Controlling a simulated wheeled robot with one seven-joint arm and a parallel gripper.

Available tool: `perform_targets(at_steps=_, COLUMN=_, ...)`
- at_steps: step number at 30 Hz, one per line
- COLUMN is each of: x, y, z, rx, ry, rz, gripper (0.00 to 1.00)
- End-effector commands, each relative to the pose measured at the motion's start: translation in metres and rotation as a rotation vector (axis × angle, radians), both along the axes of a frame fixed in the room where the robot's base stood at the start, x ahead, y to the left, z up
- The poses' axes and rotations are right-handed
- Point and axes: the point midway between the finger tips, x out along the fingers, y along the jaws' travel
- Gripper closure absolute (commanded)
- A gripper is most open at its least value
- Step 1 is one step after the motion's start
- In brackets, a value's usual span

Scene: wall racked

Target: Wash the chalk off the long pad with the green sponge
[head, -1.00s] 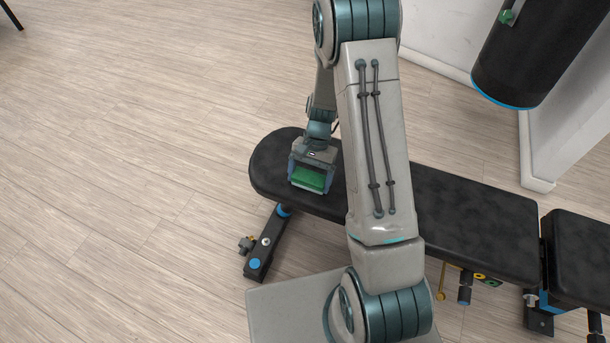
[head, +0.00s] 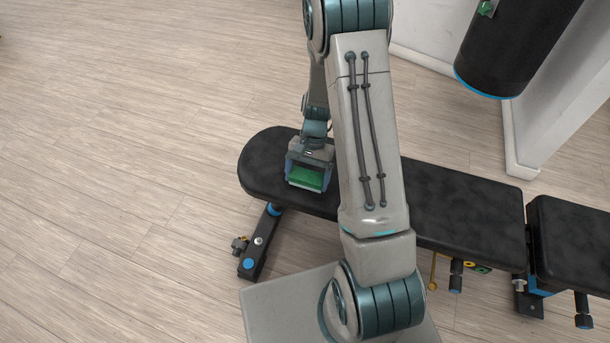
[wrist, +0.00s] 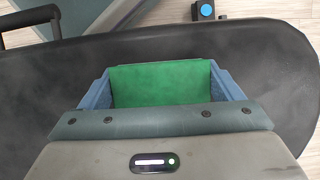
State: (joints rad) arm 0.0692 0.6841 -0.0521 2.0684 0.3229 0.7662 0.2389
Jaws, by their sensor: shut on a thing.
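The long pad (head: 440,205) is the black padded top of a bench and runs from the middle left to the right in the head view. Faint pale smudges show on its dark surface, also in the wrist view (wrist: 275,75). My gripper (head: 307,178) is over the left part of the pad, shut on the green sponge (head: 305,179). In the wrist view the sponge (wrist: 162,84) sits between the two blue-grey fingers, low over the pad. I cannot tell whether its underside touches the pad. My arm hides part of the pad's middle.
A second, shorter black pad (head: 572,240) adjoins at the right, past a narrow gap. A black cylinder (head: 510,45) with a blue rim hangs at the upper right by a white wall (head: 570,105). The bench's foot (head: 258,245) sticks out in front. Wooden floor at left is clear.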

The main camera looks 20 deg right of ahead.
Motion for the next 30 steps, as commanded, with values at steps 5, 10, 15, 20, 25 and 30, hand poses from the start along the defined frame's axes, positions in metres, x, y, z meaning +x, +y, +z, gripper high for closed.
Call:
perform_targets(at_steps=5, x=0.001, y=0.002, z=0.025, rx=0.001, ry=-0.003, rz=0.003, gripper=0.36)
perform_targets(at_steps=10, x=0.001, y=0.002, z=0.042, rx=0.001, ry=-0.003, rz=0.003, gripper=0.36)
perform_targets(at_steps=15, x=0.001, y=0.002, z=0.058, rx=0.001, ry=-0.002, rz=0.002, gripper=0.36)
perform_targets(at_steps=20, x=0.001, y=0.002, z=0.06, rx=0.002, ry=-0.001, rz=0.002, gripper=0.36)
perform_targets(at_steps=25, x=0.001, y=0.002, z=0.059, rx=0.001, ry=-0.002, rz=0.002, gripper=0.36)
perform_targets(at_steps=30, x=0.003, y=0.0, z=0.062, rx=0.004, ry=-0.003, rz=0.012, gripper=0.36)
